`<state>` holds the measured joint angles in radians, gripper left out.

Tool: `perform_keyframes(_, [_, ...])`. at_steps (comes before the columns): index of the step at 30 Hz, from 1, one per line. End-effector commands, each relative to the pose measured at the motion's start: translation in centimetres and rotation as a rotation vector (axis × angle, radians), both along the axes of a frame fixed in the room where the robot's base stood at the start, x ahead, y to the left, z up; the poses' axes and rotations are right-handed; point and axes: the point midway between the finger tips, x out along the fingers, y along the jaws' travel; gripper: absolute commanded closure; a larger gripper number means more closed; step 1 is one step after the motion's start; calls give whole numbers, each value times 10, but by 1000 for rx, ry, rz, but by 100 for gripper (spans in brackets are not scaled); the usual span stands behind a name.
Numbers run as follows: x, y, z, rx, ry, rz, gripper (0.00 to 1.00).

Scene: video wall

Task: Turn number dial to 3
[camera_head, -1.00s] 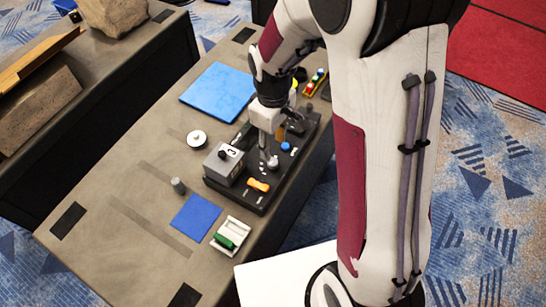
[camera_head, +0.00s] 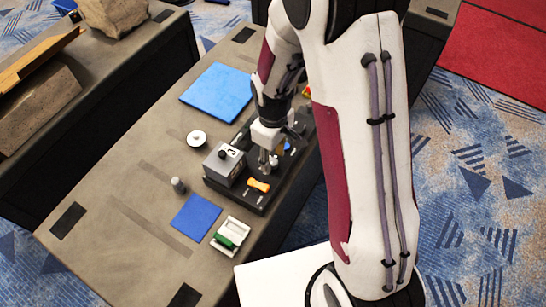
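A black board (camera_head: 238,197) on the table carries several controls. A grey box (camera_head: 222,168) with a black knob on top and a dark curved mark sits at its left end. I cannot read the mark surely, nor tell which control is the number dial. A small silver knob (camera_head: 273,162) is on the board right of the box. My gripper (camera_head: 267,160) points down over the board, beside or at this silver knob. Its fingers are small and partly blend with the parts below, so contact and opening are unclear. My arm hides the board's far right part.
An orange handle (camera_head: 259,185) is on the board's near side. A blue pad (camera_head: 216,92), a white disc (camera_head: 196,138), a grey cylinder (camera_head: 178,185), a dark blue square (camera_head: 195,217) and a white holder with a green piece (camera_head: 230,235) surround the board.

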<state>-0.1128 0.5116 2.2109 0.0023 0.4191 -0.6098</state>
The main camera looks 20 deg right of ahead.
Motion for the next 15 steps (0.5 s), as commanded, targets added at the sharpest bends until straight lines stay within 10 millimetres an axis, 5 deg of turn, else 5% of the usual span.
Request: perform_keyframes(15, [0, 0, -12, 1, -1, 0, 62])
